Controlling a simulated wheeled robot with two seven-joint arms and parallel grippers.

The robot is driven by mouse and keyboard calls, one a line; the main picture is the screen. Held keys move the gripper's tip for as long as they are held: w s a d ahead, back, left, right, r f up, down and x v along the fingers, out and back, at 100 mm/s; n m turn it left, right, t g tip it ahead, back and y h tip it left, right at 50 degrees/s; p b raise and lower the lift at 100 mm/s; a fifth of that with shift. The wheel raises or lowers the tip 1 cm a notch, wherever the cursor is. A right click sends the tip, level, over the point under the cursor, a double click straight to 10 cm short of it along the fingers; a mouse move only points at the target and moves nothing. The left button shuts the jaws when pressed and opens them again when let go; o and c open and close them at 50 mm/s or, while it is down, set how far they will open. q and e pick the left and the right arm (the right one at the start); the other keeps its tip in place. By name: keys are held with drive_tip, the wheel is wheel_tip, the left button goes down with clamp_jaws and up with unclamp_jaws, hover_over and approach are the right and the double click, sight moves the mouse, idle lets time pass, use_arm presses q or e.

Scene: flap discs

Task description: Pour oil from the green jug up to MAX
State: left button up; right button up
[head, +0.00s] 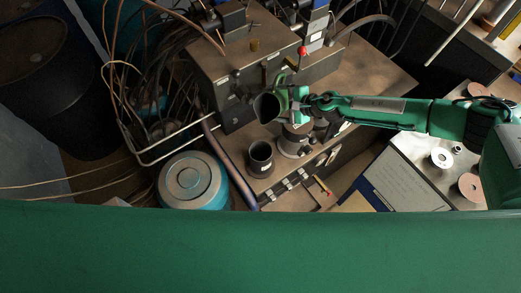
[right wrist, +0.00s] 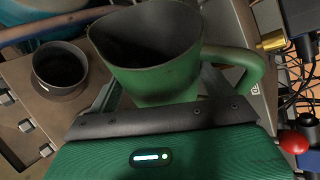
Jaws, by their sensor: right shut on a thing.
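The green jug (head: 267,106) has a dark open mouth and is held in the air by my right gripper (head: 288,101). In the right wrist view, the jug (right wrist: 160,82) sits between the fingers, with its handle to the right and its dark inside showing; I cannot tell the oil level. A dark open cup (head: 260,160) stands on the bench, below the jug in the head view. In the right wrist view the cup (right wrist: 60,70) is left of the jug, apart from it. No MAX mark and no stream of oil can be made out. My left gripper is not in view.
A grey machine block (head: 215,75) with a red-knobbed lever (head: 302,51) stands behind the jug. A grey cylindrical part (head: 294,143) is right of the cup. A teal drum (head: 192,182) stands at left. A side table at right holds discs (head: 472,187).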

sight(284, 96)
idle(0.3)
drive_tip(key=shift+r, duration=0.15)
drive_tip(key=shift+m+g, duration=0.3)
drive_tip(key=shift+w+d+f+m+g+y+b, duration=0.25)
drive_tip(key=shift+m+g+b, duration=0.25)
drive_tip(key=shift+b, duration=0.4)
drive_tip(key=w+m+g+y+b, duration=0.1)
drive_tip(key=b, duration=0.3)
drive_tip(key=w+d+m+g+y+b, duration=0.1)
drive_tip(key=m+g+b, duration=0.1)
drive_tip(key=b, duration=0.3)
drive_tip(key=shift+w+f+b, duration=0.1)
drive_tip(key=shift+w+b, duration=0.2)
drive_tip(key=b, duration=0.1)
drive_tip(key=m+g+b, duration=0.1)
drive_tip(key=b, duration=0.1)
drive_tip(key=shift+w+d+f+y, duration=0.1)
drive_tip(key=shift+w+f+y, duration=0.1)
drive_tip(key=shift+w+y, duration=0.1)
drive_tip(key=shift+r+p, duration=0.75)
drive_tip(key=shift+r, duration=2.35)
